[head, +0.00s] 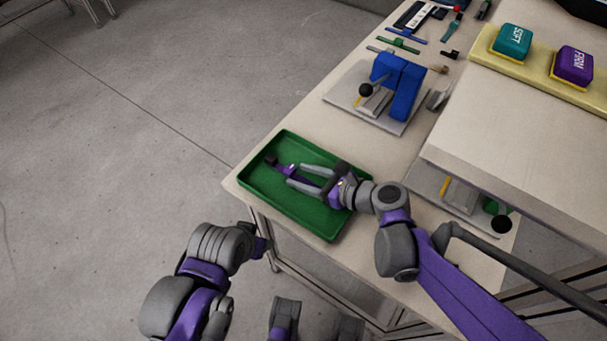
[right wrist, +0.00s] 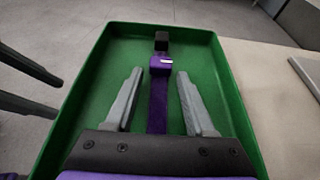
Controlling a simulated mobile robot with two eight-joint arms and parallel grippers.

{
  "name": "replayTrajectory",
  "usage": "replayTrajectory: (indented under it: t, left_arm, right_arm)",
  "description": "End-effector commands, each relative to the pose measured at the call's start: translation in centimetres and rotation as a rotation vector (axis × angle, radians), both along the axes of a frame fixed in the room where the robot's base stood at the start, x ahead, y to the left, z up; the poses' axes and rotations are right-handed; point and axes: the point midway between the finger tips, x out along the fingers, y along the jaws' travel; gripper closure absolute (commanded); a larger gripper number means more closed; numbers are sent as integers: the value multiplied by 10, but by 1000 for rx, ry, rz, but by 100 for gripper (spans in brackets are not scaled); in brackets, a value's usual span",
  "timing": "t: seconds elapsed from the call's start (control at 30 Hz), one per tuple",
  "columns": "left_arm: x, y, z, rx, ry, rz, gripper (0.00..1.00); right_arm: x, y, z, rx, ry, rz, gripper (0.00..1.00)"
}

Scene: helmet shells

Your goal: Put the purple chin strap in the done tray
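The green tray (head: 328,228), the only tray I see, sits at the near left corner of the table. The purple chin strap (right wrist: 158,95) with a dark end piece lies in it; its far end also shows in the head view (head: 278,167). My right gripper (head: 296,174) is over the tray, pointing at its far left end. Its two grey fingers (right wrist: 158,86) are apart with the strap between them, and a gap shows on each side. The near end of the strap is hidden by the gripper body. My left arm is low at the left; its fingers (head: 262,243) do not show clearly.
A blue fixture (head: 399,85) with a black-knobbed lever stands on a plate behind the tray. Straps and small parts lie at the back. A raised shelf (head: 520,125) is at right, with teal (head: 511,40) and purple (head: 573,64) buttons behind. Open floor is at left.

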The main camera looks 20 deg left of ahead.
Motion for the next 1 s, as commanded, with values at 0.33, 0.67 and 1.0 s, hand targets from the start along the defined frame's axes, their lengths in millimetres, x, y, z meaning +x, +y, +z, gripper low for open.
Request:
replayTrajectory:
  t: [0.33,0.67,1.0]
  left_arm:
    - [0,0,1,0,0,0,39]
    - [0,0,11,0,-4,0,39]
    - [0,0,21,0,-7,0,39]
  right_arm:
    - [0,0,1,0,0,0,34]
    - [-14,-41,22,-1,0,-5,34]
    - [-34,-95,45,-1,0,-3,34]
